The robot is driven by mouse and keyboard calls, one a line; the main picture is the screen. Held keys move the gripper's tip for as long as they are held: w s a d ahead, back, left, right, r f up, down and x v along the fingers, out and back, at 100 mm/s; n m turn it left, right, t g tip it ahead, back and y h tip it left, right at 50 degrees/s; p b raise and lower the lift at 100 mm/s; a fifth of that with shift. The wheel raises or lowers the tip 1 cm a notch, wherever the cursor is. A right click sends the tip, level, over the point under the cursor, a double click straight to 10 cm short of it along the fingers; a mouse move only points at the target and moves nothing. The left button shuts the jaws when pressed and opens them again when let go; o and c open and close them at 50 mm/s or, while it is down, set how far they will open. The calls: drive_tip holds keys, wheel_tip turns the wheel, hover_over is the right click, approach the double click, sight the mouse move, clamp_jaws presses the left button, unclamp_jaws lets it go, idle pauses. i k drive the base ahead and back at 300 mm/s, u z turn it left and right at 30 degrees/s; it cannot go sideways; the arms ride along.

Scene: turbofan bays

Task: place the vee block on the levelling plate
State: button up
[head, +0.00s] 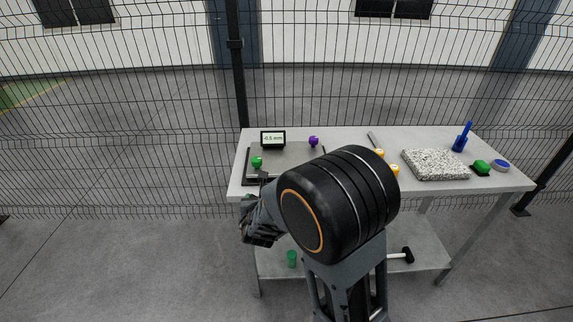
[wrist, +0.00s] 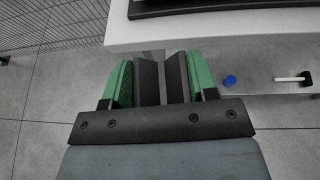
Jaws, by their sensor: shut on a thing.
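The vee block (wrist: 149,82) is dark grey with a groove down its middle. In the wrist view it sits between the green pads of my gripper (wrist: 161,84), which is shut on it. The levelling plate (head: 290,159) is a flat grey plate at the left of the table, with a green knob (head: 257,162), a purple knob (head: 313,141) and a display (head: 273,139) reading -0.5 mm. In the head view my gripper (head: 258,232) is in front of the table's left front edge, apart from the plate. My arm hides the plate's right part.
The table (head: 505,180) also holds a speckled granite slab (head: 435,164), a blue upright tool (head: 461,138), a green item (head: 481,166) and a blue-rimmed dish (head: 500,165). Yellow knobs (head: 379,153) stand mid-table. Mesh fence stands behind.

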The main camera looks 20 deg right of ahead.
sight(300, 164)
drive_tip(key=u, duration=0.5)
drive_tip(key=i, duration=1)
